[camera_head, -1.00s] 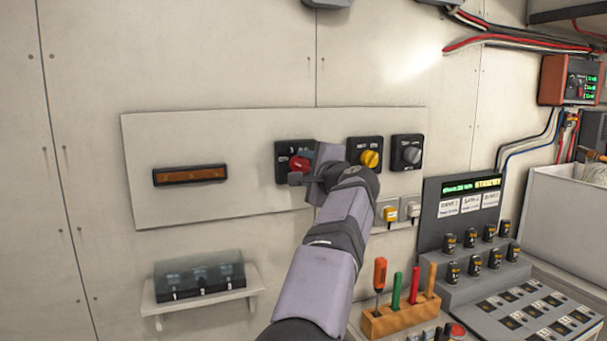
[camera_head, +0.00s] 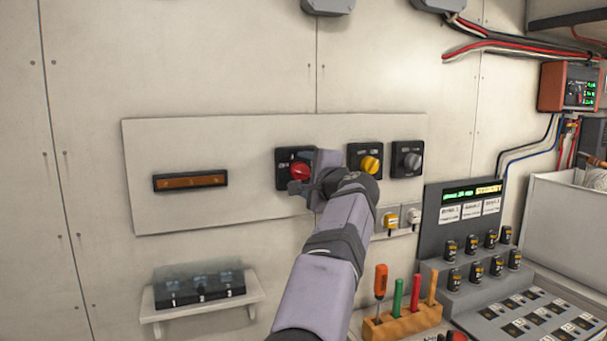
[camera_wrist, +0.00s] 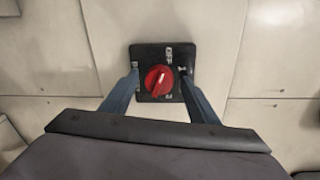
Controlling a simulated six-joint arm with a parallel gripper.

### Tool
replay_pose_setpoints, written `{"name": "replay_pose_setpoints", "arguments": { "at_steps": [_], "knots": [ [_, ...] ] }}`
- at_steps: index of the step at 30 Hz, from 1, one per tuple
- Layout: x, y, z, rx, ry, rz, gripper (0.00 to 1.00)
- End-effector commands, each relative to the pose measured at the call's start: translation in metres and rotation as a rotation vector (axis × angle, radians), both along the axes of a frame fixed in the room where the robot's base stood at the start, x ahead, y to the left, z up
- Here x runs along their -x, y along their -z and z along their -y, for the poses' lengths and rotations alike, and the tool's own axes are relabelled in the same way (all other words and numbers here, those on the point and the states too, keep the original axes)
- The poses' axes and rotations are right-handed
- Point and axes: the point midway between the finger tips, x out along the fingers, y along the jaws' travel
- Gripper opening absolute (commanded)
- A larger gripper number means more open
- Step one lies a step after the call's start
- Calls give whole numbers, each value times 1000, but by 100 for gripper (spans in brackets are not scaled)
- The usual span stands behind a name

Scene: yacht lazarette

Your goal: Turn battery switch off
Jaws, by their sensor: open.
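The battery switch is a red rotary knob (camera_head: 300,171) on a black square plate (camera_head: 283,168), mounted on a pale wall panel. My gripper (camera_head: 306,185) is at the knob's lower right in the head view. The gripper holds nothing.
To the right are a yellow knob (camera_head: 370,165) and a grey knob (camera_head: 411,161) on similar black plates. An amber bar (camera_head: 190,181) is at left. Below are a shelf with a clear-lidded box (camera_head: 199,286), a tool block (camera_head: 402,322) and a control console (camera_head: 462,215).

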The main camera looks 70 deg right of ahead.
Motion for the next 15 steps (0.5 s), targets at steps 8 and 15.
{"name": "replay_pose_setpoints", "arguments": {
  "at_steps": [8,15],
  "knots": [
    [12,0,-11,1,3,1,55],
    [36,-1,-35,2,3,0,55]
  ]
}}
